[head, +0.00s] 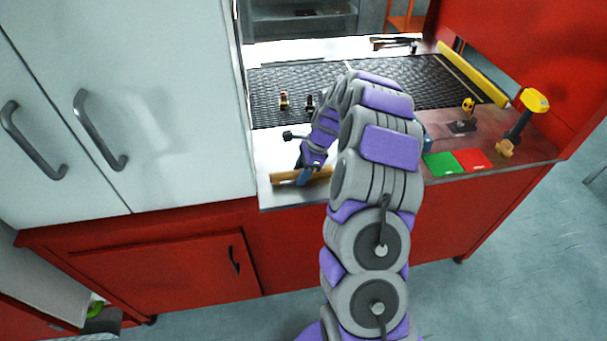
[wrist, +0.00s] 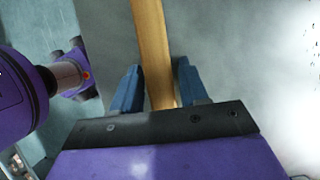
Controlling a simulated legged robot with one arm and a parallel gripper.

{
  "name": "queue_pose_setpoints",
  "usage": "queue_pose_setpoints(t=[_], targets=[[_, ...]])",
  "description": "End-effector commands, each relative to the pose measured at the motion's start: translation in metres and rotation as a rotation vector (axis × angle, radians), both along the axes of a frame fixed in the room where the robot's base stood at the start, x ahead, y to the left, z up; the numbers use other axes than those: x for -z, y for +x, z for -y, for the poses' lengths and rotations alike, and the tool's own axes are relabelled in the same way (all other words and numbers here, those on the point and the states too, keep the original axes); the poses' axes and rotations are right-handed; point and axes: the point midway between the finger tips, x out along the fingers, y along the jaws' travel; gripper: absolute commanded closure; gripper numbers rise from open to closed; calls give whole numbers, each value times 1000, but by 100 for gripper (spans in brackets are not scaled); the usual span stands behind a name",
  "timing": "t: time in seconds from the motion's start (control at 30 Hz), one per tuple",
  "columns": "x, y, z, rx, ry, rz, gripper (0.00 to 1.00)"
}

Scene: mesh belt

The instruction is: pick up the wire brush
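A long light-wood piece (head: 287,176), which looks like the wire brush's handle, lies near the front edge of the pale worktop. No bristles show, so I cannot be sure it is the brush. My gripper (head: 304,177) is down at it, with the arm reaching over from the right. In the wrist view the wooden piece (wrist: 150,45) runs between the two blue fingers of my gripper (wrist: 159,68). The fingers stand apart on either side of it, with narrow gaps showing. The part nearest the gripper's base is hidden.
A dark mesh belt (head: 425,85) lies behind, with small fittings on it. Green (head: 440,164) and red (head: 473,160) squares and a yellow-topped tool (head: 534,102) are to the right. White cabinet doors (head: 165,80) stand close on the left. Long dark objects (head: 395,43) lie at the back.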

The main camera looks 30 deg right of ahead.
Motion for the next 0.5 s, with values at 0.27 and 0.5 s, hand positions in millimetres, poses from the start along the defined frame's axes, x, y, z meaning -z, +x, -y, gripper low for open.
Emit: queue_pose_setpoints(t=[0.27, 0.5], targets=[[0, 0, 0, 0, 0, 1, 84], [0, 0, 0, 0, 0, 1, 100]])
